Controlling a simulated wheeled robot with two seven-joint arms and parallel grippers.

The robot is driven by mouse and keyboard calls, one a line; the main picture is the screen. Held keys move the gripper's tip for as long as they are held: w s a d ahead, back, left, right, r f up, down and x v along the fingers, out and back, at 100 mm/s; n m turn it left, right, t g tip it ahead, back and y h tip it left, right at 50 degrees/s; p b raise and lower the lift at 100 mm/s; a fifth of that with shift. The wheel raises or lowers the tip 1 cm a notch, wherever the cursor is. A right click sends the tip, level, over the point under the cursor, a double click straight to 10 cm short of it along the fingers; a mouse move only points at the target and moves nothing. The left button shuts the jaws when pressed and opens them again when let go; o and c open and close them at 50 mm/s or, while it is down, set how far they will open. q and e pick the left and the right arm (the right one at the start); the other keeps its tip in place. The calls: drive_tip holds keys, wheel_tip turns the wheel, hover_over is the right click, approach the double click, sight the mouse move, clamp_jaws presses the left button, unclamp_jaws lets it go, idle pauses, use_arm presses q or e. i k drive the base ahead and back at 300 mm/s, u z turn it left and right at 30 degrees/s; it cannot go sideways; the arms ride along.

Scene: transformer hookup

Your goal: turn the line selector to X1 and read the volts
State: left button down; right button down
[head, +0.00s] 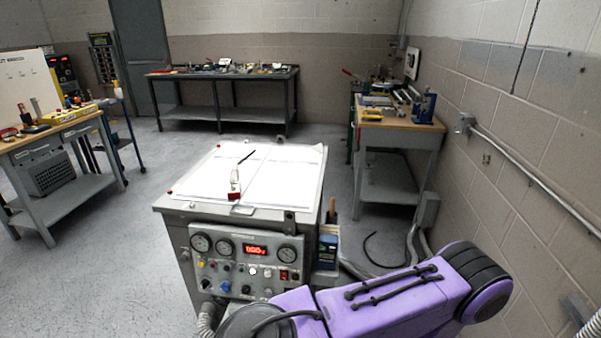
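A grey test cabinet with a control panel (249,289) on its front stands in the lower middle. The panel has round dial gauges along its top and a lit red digital display (255,251); its digits are too small to read for certain. Several knobs and buttons sit below, among them a blue knob (225,286) and a white one (252,271). I cannot tell which is the line selector or where it points. My purple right arm crosses in front of the panel's lower right; its gripper is not visible. My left gripper is not in view.
White sheets (210,180), a pen and a small red-and-white item lie on the cabinet top. A blue item in a holder (328,250) hangs at the cabinet's right side. Workbenches (390,122) stand right, left and behind. A block wall with conduit is close on the right. Floor left of the cabinet is clear.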

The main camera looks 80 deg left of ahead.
sight(224, 287)
drive_tip(key=u, duration=2.9)
drive_tip(key=k, duration=0.35)
drive_tip(key=z, duration=0.85)
drive_tip(key=i, duration=0.75)
drive_tip(key=u, duration=0.3)
